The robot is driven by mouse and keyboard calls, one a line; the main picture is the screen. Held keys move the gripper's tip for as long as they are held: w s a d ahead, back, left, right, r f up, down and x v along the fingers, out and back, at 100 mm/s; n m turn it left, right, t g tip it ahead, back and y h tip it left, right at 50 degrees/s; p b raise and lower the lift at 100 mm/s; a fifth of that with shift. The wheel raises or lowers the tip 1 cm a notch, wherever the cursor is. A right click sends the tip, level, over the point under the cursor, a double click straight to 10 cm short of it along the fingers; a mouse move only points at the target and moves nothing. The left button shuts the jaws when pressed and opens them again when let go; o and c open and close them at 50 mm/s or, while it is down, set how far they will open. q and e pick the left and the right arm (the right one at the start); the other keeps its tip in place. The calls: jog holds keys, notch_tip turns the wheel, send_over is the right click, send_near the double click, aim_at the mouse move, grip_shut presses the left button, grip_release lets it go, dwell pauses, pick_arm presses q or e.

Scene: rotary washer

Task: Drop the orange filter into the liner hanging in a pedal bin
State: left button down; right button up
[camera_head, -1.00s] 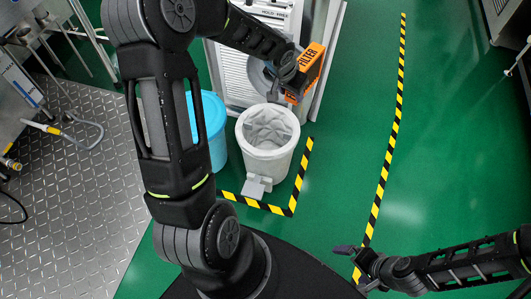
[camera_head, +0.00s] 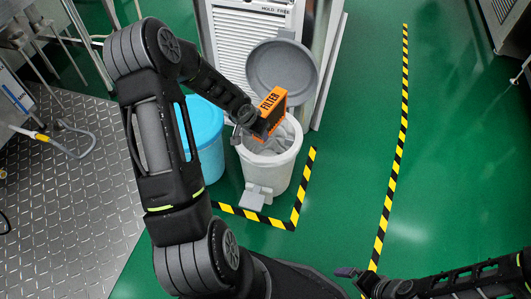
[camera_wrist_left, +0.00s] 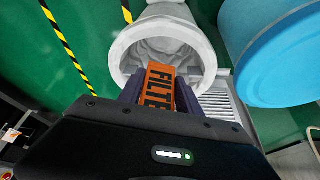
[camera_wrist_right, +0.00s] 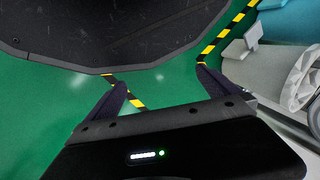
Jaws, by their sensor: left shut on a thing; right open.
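The orange filter (camera_head: 269,112), a flat block with black FILTER lettering, is held by my left gripper (camera_head: 252,128). It is over the mouth of the white pedal bin (camera_head: 262,178), towards its back edge. In the left wrist view the filter (camera_wrist_left: 159,87) sits between the two fingers (camera_wrist_left: 160,95), in front of the bin's opening (camera_wrist_left: 165,45). The pale crumpled liner (camera_head: 283,137) lines the bin, partly hidden by the filter and gripper. The grey round lid (camera_head: 283,64) stands open behind. My right gripper (camera_wrist_right: 160,90) is open and empty, low over the floor.
A blue bin (camera_head: 207,135) stands directly left of the pedal bin. A white louvred machine (camera_head: 250,22) is behind. Yellow-black tape (camera_head: 296,205) marks the floor around the bin's front and right. Green floor to the right is clear.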

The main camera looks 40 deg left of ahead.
pick_arm(q)
notch_tip(320, 180, down, 6)
jog(key=b, duration=0.5)
jog(key=shift+r, duration=0.1)
jog(key=c, duration=0.7)
grip_release()
jog(key=shift+c, duration=0.2)
jog(key=p+v, duration=0.4)
jog(key=v, duration=0.3)
jog(key=shift+r, duration=0.4)
jog(key=shift+s, duration=0.1)
